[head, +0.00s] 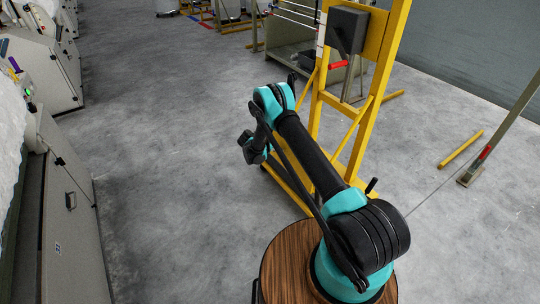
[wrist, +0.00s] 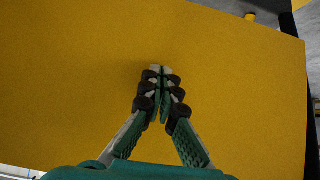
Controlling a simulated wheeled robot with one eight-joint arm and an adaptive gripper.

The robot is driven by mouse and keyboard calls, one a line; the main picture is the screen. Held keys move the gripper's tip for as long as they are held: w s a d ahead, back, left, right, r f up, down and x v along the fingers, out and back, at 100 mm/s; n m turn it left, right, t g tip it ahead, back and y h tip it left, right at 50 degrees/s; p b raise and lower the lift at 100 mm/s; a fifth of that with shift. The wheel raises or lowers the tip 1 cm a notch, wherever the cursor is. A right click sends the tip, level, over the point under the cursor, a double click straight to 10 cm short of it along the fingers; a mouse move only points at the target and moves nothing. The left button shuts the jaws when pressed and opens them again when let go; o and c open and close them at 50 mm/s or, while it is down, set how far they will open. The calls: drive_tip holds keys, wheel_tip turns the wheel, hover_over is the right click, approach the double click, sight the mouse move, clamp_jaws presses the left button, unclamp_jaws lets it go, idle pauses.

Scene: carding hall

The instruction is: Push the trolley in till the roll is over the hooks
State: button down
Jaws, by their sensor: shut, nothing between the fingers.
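A yellow upright frame, which looks like the trolley (head: 398,50), stands just beyond my arm in the head view. It carries a dark grey box (head: 348,28) and a lever with a red grip (head: 338,65). My arm covers part of its lower frame. In the wrist view my gripper (wrist: 160,85) is shut and empty. Its fingertips point at a broad flat yellow surface (wrist: 75,75) that fills most of the view; I cannot tell whether they touch it. I cannot make out the roll or the hooks for certain.
Grey machines (head: 75,215) line the left side, with open concrete floor between them and the yellow frame. Yellow bars (head: 461,149) lie on the floor at right, near a post (head: 485,155) with a red band. A grey-green bin (head: 290,62) stands behind the frame.

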drive_tip(key=w+d, duration=0.4)
drive_tip(key=d, duration=0.2)
drive_tip(key=shift+w, duration=0.15)
idle(0.7)
drive_tip(key=shift+d, duration=0.1)
